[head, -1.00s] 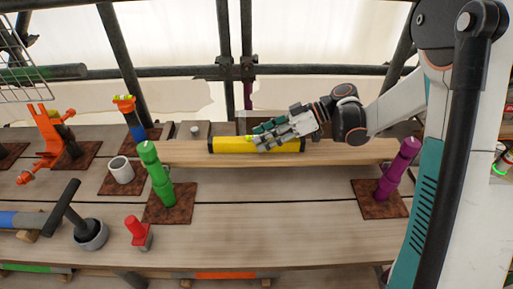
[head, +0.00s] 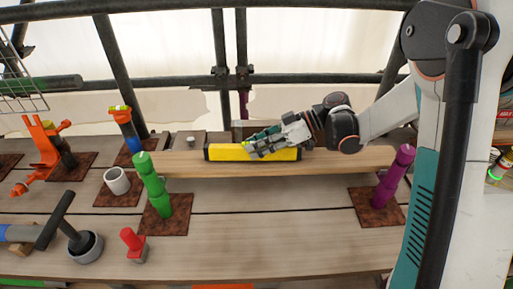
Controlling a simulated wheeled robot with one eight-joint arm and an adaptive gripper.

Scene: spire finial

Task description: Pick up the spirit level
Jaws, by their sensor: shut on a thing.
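The spirit level (head: 285,154) is a yellow bar with dark ends. It lies along a raised wooden plank (head: 350,160) in the middle of the head view. My gripper (head: 256,148) reaches in from the right and is shut on the spirit level near its middle. The fingers cover part of its top and front face. I cannot tell whether the level is clear of the plank.
A green post (head: 152,185) and a purple post (head: 393,178) stand on rusty plates near the plank's ends. A white cup (head: 117,181), a red-topped block (head: 133,244) and a black-handled tool (head: 75,230) are at left. The front boards' middle is clear.

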